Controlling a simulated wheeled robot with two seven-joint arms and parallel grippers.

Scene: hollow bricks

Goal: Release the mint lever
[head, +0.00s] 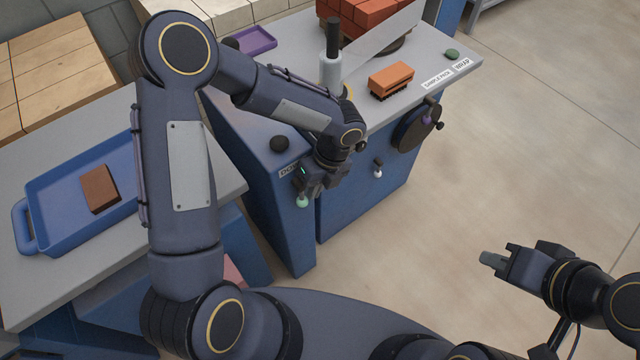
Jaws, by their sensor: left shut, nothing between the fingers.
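The mint lever (302,202) shows as a pale green knob on the front of the blue cabinet, under the label that is partly hidden by my arm. My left gripper (308,188) is just above the knob, pointing down at the cabinet front. It is shut with nothing held. Whether its fingers touch the knob cannot be told, and the lever's upper part is hidden behind the gripper. My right gripper (491,259) is over the open floor at the lower right, away from the cabinet; its finger gap is not clear.
A white-knobbed lever (378,173) and a dark handwheel (416,126) are on the cabinet front to the right. A blue tray (62,190) with a brown brick (100,189) stands left. The floor at right is clear.

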